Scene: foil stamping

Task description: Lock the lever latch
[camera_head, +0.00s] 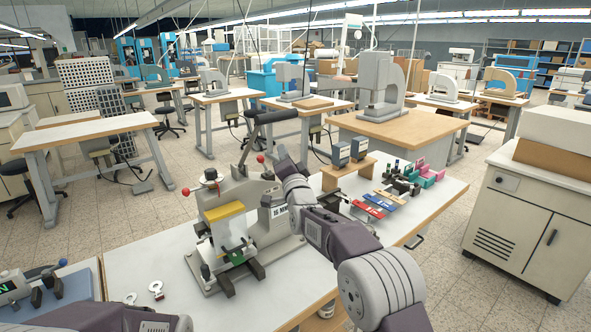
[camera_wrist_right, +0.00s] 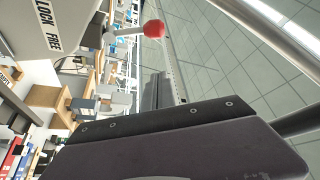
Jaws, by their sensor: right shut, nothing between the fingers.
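The foil stamping press (camera_head: 242,205) stands on the white table, with a yellow block and a green piece at its front. A short lever with a red ball knob (camera_head: 260,158) sticks out at its upper right. In the right wrist view, the red knob (camera_wrist_right: 153,28) is on a grey rod beside a light plate lettered "LOCK FREE" (camera_wrist_right: 48,22). My right gripper (camera_head: 280,153) is shut and empty, just right of the knob. In the wrist view, a gap shows between the knob and the dark gripper parts. My left forearm shows at the bottom left; its gripper is out of frame.
A long black-gripped handle (camera_head: 277,117) rises above the press, close to my right gripper. A wooden stand (camera_head: 347,171) with dark blocks and several coloured pieces lies right of my arm. Two metal rings lie at the table's front left. Bare table shows left of the press.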

